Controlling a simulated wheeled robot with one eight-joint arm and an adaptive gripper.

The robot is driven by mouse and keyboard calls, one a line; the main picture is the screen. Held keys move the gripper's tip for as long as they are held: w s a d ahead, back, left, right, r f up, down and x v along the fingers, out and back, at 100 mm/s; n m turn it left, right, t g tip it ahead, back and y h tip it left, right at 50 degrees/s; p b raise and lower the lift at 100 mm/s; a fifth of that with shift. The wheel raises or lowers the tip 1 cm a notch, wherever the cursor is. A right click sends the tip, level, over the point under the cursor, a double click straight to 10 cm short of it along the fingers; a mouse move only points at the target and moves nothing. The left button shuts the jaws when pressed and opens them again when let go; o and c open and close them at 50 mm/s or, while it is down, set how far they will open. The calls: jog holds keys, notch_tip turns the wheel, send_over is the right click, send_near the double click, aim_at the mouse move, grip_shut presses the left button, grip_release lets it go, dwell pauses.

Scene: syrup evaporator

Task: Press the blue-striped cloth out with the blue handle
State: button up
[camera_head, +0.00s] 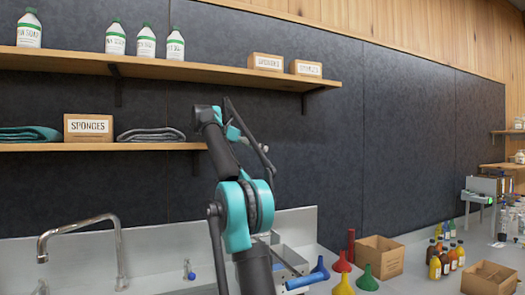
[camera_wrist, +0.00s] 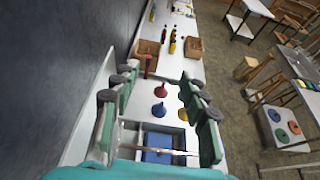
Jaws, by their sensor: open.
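My gripper (camera_wrist: 160,100) is open in the wrist view, its two fingers wide apart with nothing between them. In the head view my arm rises in front of the wall and partly hides the steel counter fitting. A blue handle-like bar (camera_head: 304,282) lies low beside that fitting, right of my arm. In the wrist view a blue patch (camera_wrist: 158,140) shows in a grey basin below the gripper; I cannot tell whether it is cloth or something else. No blue stripes can be made out.
Coloured funnels (camera_head: 366,279) stand on the counter near cardboard boxes (camera_head: 379,257) and several bottles (camera_head: 445,262). A tap (camera_head: 80,229) is at the left. Shelves (camera_head: 175,72) with bottles, sponge boxes and folded cloths (camera_head: 150,136) run along the wall behind my arm.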

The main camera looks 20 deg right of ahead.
jog(key=shift+v, duration=2.65)
